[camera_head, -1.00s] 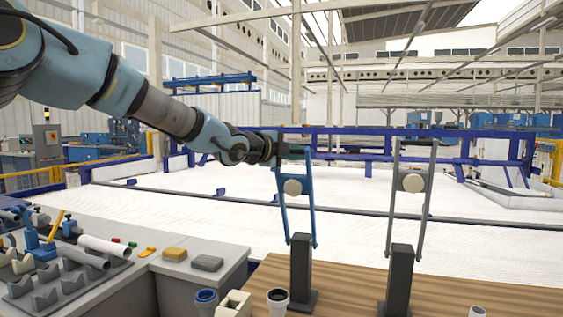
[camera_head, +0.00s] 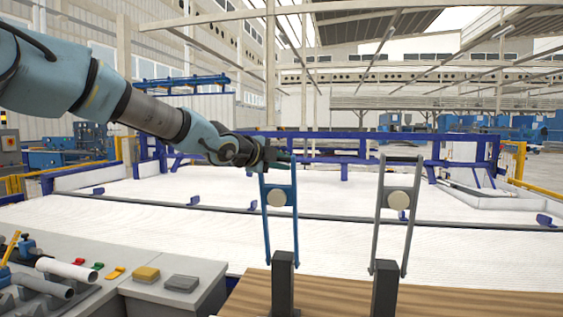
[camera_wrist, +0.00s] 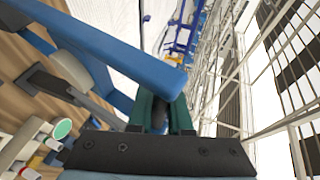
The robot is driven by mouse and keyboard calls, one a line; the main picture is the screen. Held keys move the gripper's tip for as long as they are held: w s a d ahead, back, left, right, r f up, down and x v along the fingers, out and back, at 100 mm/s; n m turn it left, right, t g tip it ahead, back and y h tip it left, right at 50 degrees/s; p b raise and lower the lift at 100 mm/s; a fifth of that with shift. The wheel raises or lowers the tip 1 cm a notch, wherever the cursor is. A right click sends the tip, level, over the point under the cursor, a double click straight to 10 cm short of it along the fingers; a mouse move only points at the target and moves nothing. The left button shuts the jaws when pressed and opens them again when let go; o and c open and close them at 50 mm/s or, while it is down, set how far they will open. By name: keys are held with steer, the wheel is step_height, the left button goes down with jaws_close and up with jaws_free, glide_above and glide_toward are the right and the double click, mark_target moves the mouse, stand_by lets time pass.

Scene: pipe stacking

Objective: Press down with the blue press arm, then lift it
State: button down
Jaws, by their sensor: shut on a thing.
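The blue press arm (camera_head: 266,222) stands raised, nearly upright, on its dark post (camera_head: 284,285) on the wooden table. It carries a round cream disc (camera_head: 276,199) between its two side bars. My gripper (camera_head: 281,158) is at the top end of this arm, shut on its top bar. In the wrist view, the dark green fingers (camera_wrist: 161,112) close around the far end of the blue press arm (camera_wrist: 105,48). The fingers hide the gripped part of the bar.
A grey press arm (camera_head: 379,222) stands upright on its own post (camera_head: 385,287) to the right. A grey bench (camera_head: 205,290) with a pipe (camera_head: 66,269) and a yellow block (camera_head: 146,274) is at the left.

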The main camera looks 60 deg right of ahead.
step_height(320, 180, down, 2)
steer(key=shift+w+a, duration=0.1)
steer(key=shift+w, duration=0.05)
steer(key=c, duration=1.1)
jaws_free()
steer(key=shift+f, duration=0.1)
steer(key=shift+o, duration=1.3)
steer(key=shift+d+r, duration=0.2)
steer(key=shift+r, duration=0.05)
steer(key=shift+r, duration=0.25)
steer(key=v, duration=1)
steer(key=shift+a+r+b, duration=0.15)
steer(key=shift+a+b, duration=0.15)
steer(key=shift+a, duration=0.1)
